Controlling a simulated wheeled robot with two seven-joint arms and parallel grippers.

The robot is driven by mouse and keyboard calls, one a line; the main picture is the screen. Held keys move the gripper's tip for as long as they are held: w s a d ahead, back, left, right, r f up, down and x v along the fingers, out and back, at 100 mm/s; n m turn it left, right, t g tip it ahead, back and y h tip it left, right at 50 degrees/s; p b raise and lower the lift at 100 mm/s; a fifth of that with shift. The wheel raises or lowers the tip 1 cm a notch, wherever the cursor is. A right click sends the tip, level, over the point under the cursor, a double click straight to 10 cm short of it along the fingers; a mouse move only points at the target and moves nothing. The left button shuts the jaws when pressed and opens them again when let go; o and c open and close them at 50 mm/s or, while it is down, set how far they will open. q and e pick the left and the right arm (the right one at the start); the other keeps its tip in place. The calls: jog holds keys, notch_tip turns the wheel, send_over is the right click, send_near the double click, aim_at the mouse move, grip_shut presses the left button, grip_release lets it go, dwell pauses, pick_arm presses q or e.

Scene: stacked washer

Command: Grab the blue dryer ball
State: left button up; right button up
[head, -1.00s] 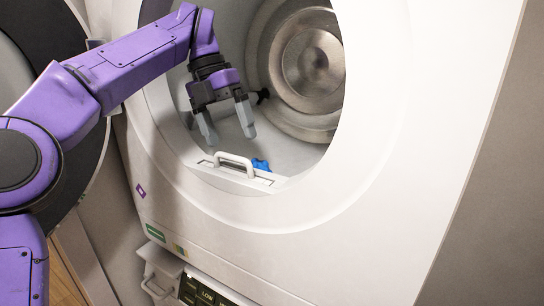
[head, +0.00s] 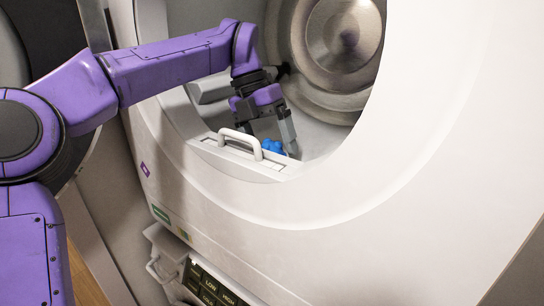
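The blue dryer ball (head: 272,146) lies low in the dryer drum, just behind the front rim and the white handle. The rim and handle hide its lower part. My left gripper (head: 279,148) reaches in through the round opening and is down at the ball. I cannot tell whether the fingers touch the ball. My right gripper is not in view.
The white handle (head: 241,141) stands up on the lint filter panel (head: 240,157) at the opening's lower edge, close in front of the ball. The round rim surrounds my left arm. The metal drum back (head: 343,40) lies behind, with free room to the right inside.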

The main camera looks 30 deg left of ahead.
pick_arm(q)
jog(key=shift+s+r, duration=0.2)
jog(key=shift+s, duration=0.35)
jog(key=c, duration=1.1)
jog(key=shift+c, duration=0.2)
